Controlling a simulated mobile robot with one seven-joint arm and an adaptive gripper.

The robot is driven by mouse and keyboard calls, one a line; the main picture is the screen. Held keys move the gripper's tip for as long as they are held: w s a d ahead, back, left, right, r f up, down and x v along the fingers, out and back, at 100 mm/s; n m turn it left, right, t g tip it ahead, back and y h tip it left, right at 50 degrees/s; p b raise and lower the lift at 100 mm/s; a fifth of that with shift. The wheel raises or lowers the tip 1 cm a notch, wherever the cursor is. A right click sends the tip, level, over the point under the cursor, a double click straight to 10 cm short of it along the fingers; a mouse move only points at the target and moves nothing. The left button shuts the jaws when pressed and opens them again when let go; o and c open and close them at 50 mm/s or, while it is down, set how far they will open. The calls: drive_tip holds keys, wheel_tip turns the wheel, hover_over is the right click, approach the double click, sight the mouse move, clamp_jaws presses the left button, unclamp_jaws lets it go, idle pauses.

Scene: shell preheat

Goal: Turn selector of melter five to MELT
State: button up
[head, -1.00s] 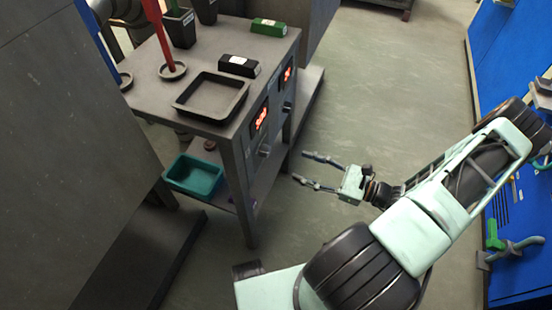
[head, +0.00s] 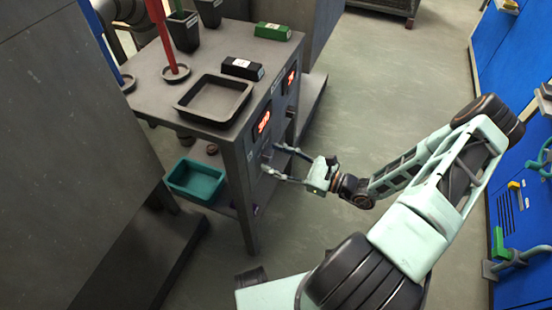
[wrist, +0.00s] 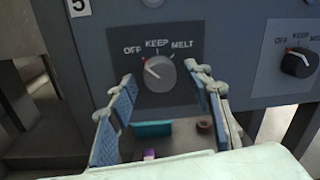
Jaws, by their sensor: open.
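The grey round selector (wrist: 160,74) is on the dark front panel in the wrist view, under the labels OFF, KEEP and MELT. A tag reading 5 (wrist: 80,6) is above it to the left. Its red mark is at the upper left, toward OFF. My gripper (wrist: 163,77) is open, with one finger on each side of the selector in the picture. I see no finger touching it; the remaining depth is hard to tell. In the head view my gripper (head: 270,160) is at the bench front, below the nearer red display (head: 264,122).
A second, black selector (wrist: 298,63) is on the panel to the right. On the bench top are a black tray (head: 214,99), a black box (head: 243,68) and a green box (head: 272,31). A teal bin (head: 196,180) is on the lower shelf. Open floor lies right of the bench.

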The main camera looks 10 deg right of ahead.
drive_tip(key=shift+c, duration=0.4)
drive_tip(key=c, duration=1.1)
drive_tip(key=shift+o, duration=0.2)
drive_tip(key=m+p, duration=0.2)
drive_tip(key=m, duration=0.1)
drive_tip(key=shift+r+m, duration=0.15)
drive_tip(key=shift+m, duration=0.25)
drive_tip(key=m+p, duration=0.2)
drive_tip(key=m, duration=0.3)
drive_tip(key=shift+s+g, duration=0.1)
drive_tip(key=shift+g, duration=0.2)
drive_tip(key=m+p, duration=0.1)
drive_tip(key=m, duration=0.3)
drive_tip(key=shift+g, duration=0.3)
drive_tip(key=shift+m, duration=2.1)
